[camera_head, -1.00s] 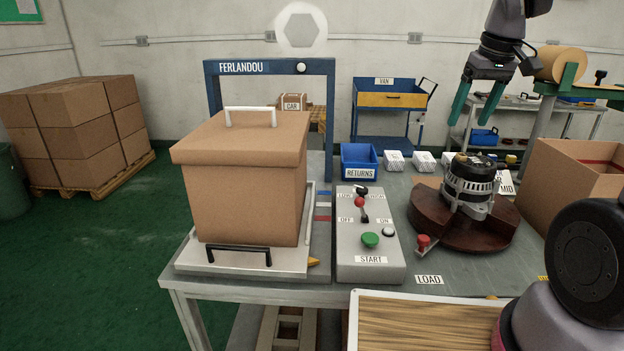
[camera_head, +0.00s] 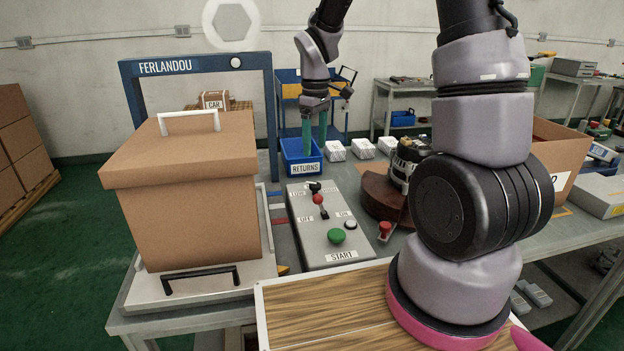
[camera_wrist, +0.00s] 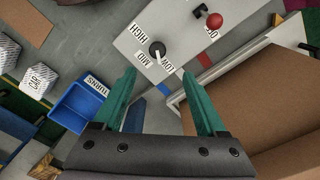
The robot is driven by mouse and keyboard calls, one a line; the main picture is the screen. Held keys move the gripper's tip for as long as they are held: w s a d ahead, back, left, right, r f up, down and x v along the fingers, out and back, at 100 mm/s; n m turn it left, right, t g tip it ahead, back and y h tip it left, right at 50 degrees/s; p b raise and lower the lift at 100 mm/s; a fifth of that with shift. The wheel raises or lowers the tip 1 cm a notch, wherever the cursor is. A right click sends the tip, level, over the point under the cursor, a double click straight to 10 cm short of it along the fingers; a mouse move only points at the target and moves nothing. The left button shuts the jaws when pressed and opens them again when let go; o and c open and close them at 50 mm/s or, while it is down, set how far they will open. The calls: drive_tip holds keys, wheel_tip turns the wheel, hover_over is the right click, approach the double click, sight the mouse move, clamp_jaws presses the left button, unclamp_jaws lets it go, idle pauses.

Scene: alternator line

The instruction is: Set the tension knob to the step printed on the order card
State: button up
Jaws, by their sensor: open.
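The tension knob (camera_wrist: 157,48) is a small black knob on the grey control panel (camera_wrist: 184,22), with LOW, MID and HIGH labels around it. A light mark on it appears to point toward the LOW and MID side; I cannot tell the exact step. In the head view the knob (camera_head: 315,187) sits at the panel's far end. My gripper (camera_head: 315,148) is open and empty, fingers down, above and beyond the knob near the blue returns bin. In the wrist view the green fingertips (camera_wrist: 159,74) straddle the knob's side, apart from it. I cannot make out an order card.
The returns bin (camera_head: 301,172) is behind the panel. A red lever (camera_head: 318,199) and green START button (camera_head: 336,236) are nearer. An alternator (camera_head: 400,165) stands right.

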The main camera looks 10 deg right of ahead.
sight(315, 184)
drive_tip(key=f, duration=1.2)
drive_tip(key=shift+w+d, duration=0.15)
drive_tip(key=shift+w, duration=0.15)
clamp_jaws()
